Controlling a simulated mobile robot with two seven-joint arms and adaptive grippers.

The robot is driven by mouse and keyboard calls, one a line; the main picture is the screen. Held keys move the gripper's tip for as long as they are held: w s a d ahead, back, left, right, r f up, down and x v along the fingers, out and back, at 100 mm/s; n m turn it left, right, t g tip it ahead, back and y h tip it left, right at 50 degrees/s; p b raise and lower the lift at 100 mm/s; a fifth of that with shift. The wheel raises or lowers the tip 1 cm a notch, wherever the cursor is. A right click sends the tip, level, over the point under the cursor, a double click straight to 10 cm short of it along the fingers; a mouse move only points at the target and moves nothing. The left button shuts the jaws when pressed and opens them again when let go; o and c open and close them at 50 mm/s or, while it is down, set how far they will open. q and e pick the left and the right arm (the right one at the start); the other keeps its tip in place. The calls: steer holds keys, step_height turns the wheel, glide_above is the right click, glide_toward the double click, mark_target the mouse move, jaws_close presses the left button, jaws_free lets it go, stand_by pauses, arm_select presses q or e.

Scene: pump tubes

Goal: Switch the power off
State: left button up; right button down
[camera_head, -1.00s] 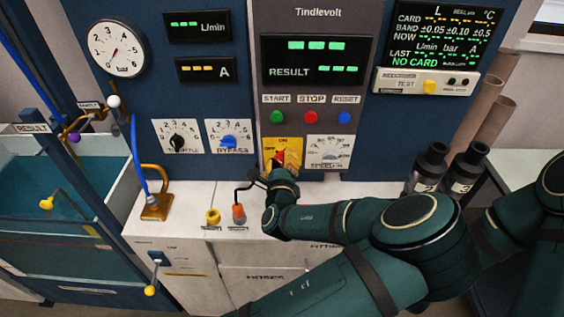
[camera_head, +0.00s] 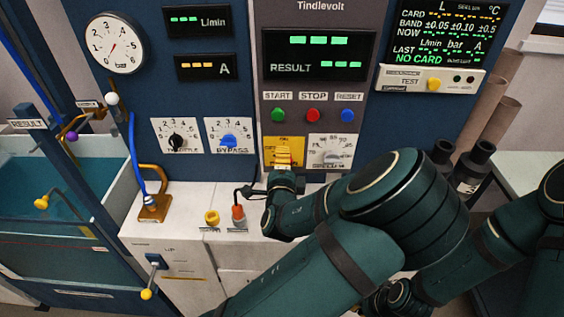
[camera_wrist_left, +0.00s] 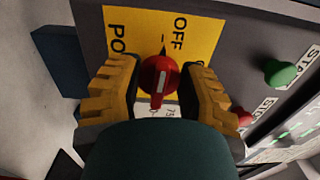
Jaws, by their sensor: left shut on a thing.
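The power switch is a red knob (camera_wrist_left: 160,82) with a white line, on a yellow plate (camera_wrist_left: 130,27). An OFF label shows beside it in the left wrist view; the ON label is mostly hidden. In the head view the plate (camera_head: 270,146) is low on the grey panel, and the gripper hides the knob. My left gripper (camera_head: 283,158) is shut on the knob, one yellow-padded finger on each side, as the left wrist view (camera_wrist_left: 160,90) shows. My right gripper (camera_head: 385,298) is low in the head view, partly hidden by the arm; its fingers are unclear.
Green START (camera_head: 278,115), red STOP (camera_head: 313,115) and blue RESET (camera_head: 347,115) buttons sit above the plate. A speed dial (camera_head: 331,151) is close on its right. An orange plug (camera_head: 237,213) stands on the white counter below. The panel displays (camera_head: 318,55) are lit.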

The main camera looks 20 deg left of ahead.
arm_select(q)
steer(key=shift+r+n, duration=0.15)
steer(key=shift+n, duration=0.25)
steer(key=o, duration=1.2)
steer(key=shift+w, duration=0.1)
steer(key=v, duration=0.7)
steer(key=shift+s, duration=0.3)
